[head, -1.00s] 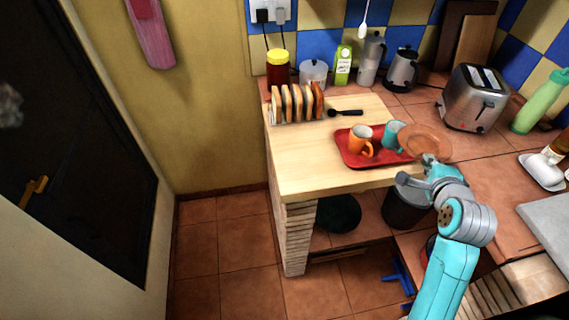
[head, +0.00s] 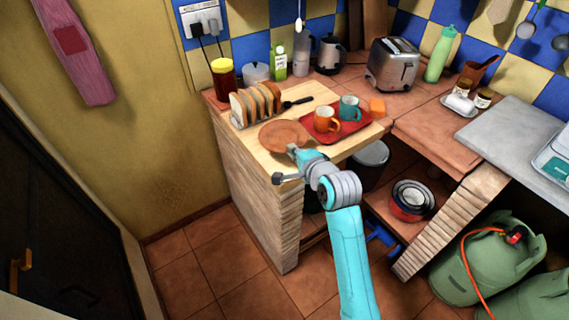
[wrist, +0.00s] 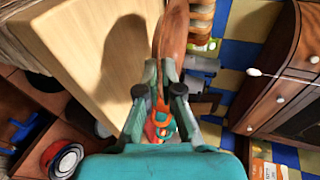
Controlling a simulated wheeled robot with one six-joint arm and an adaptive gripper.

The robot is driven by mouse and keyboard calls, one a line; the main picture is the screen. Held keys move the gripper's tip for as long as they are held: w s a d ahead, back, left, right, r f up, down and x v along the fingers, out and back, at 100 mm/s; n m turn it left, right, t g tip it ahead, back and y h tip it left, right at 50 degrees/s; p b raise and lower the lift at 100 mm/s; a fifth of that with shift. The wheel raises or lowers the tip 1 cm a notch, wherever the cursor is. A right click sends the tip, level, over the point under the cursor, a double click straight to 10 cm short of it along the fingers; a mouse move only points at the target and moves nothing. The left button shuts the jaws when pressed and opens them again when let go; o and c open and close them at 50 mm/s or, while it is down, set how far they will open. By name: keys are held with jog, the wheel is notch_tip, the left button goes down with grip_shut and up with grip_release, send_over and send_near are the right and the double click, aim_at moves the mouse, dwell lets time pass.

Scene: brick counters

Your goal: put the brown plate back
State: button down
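The brown plate (head: 284,136) is held out flat at the left front part of the pale wooden board, near the toast rack. My gripper (head: 296,153) is shut on its near rim. In the wrist view the plate (wrist: 173,32) shows nearly edge-on between my fingertips (wrist: 161,72). Its shadow falls on the board apart from it, so it looks held above the surface. The red tray (head: 352,134) lies just right of the plate, with an orange mug (head: 326,120) and a teal mug (head: 349,108) on it.
A toast rack with bread slices (head: 256,103) stands behind the plate, a black spoon (head: 297,102) beside it. An orange block (head: 377,107) is right of the tray. A jar (head: 225,82), toaster (head: 393,65) and kettle (head: 329,54) stand farther back. The board's front left corner is bare.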

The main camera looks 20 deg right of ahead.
aim_at(294, 172)
jog(key=shift+d+f, duration=0.1)
jog(key=shift+f, duration=2.7)
jog(key=shift+f, duration=0.15)
jog(key=c, duration=1.6)
grip_release()
jog(key=v, duration=1.2)
